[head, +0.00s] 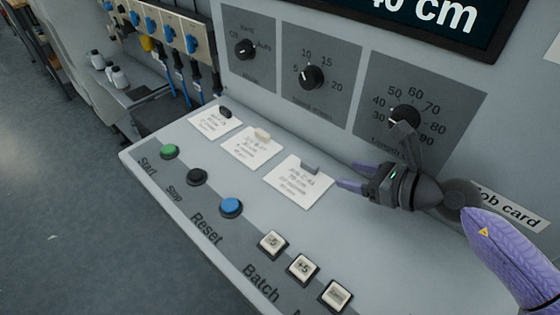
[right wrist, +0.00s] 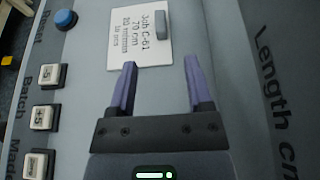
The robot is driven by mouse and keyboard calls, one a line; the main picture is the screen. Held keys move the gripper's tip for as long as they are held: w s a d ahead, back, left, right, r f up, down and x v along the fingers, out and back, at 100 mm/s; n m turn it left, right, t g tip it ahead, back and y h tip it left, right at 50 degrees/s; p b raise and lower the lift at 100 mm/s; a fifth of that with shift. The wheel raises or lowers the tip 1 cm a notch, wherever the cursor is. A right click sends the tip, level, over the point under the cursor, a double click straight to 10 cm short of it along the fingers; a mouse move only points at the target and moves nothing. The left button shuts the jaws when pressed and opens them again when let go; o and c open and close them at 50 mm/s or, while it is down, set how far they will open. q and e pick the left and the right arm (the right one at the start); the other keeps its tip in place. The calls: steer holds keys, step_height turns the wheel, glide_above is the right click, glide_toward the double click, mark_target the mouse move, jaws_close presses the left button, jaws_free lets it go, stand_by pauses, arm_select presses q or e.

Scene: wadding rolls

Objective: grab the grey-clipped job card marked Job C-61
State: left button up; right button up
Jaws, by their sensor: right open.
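The job card marked Job C-61 (right wrist: 126,38) is white with dark print and a grey clip (right wrist: 160,24). In the head view the card (head: 298,184) lies on the console ledge, rightmost of three cards, its grey clip (head: 310,168) at its upper edge. My right gripper (head: 350,176) is open and empty just right of this card. In the right wrist view its purple fingers (right wrist: 158,80) point at the card's clip side, with the clip ahead of the gap between them. Whether the fingertips touch the card is hard to tell. My left gripper is not in view.
Two more cards lie to the left, one with a cream clip (head: 262,134) and one with a black clip (head: 225,112). Buttons line the front, including a blue Reset button (head: 231,207). Dial panels, including the length dial (head: 403,118), rise behind the ledge.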

mark_target(312, 165)
steer(key=b+x, duration=0.2)
steer(key=x, duration=0.7)
steer(key=shift+w+a+f, duration=0.2)
steer(key=shift+f, duration=0.05)
steer(key=shift+w+a, duration=0.15)
jaws_close()
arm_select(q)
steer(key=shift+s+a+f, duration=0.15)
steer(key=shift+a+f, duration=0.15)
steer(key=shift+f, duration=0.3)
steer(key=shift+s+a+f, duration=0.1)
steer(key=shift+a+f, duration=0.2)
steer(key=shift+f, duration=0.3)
